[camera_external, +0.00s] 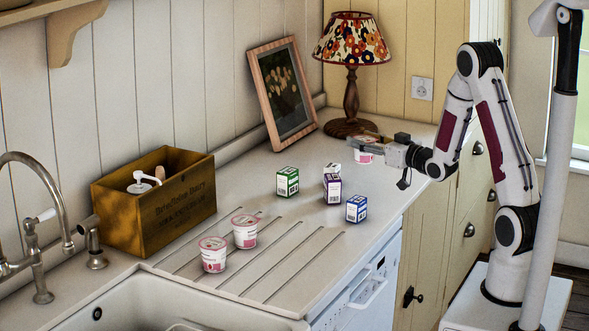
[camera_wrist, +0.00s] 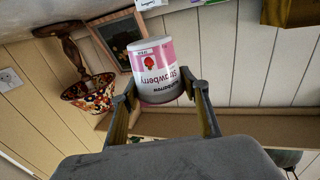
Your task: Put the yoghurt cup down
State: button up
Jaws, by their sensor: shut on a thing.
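My gripper (camera_external: 372,143) is at the far right end of the counter, in front of the lamp. It is shut on a pink and white strawberry yoghurt cup (camera_external: 364,153). In the wrist view the cup (camera_wrist: 155,68) sits between the two fingers (camera_wrist: 163,97), its label facing the camera. I cannot tell whether the cup's base touches the counter (camera_external: 300,230). Two similar yoghurt cups stand on the grooved drainer at the front left, one nearer (camera_external: 213,255) and one farther (camera_external: 244,232).
Several small cartons, among them a green one (camera_external: 287,182) and a blue one (camera_external: 356,209), stand mid-counter. A lamp (camera_external: 351,95) and a leaning picture frame (camera_external: 282,95) are behind my gripper. A wooden box (camera_external: 153,203) and the sink (camera_external: 180,305) are at left.

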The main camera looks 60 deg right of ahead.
aim_at(375, 141)
jog(key=s+d+r+y, duration=0.1)
jog(key=s+d, duration=0.2)
jog(key=d, duration=0.1)
jog(key=shift+s+a+f+n+t+y, duration=0.15)
jog(key=shift+a+f+n+y, duration=0.1)
jog(key=shift+a+n+y, duration=0.9)
jog(key=shift+w+a+f+n+t+y, duration=0.2)
jog(key=shift+a+n+y, duration=0.65)
jog(key=shift+y, duration=0.6)
jog(key=shift+f, duration=0.1)
jog(key=shift+f, duration=2.85)
jog(key=shift+f, duration=0.1)
jog(key=shift+f, duration=1.8)
jog(key=shift+f, duration=0.2)
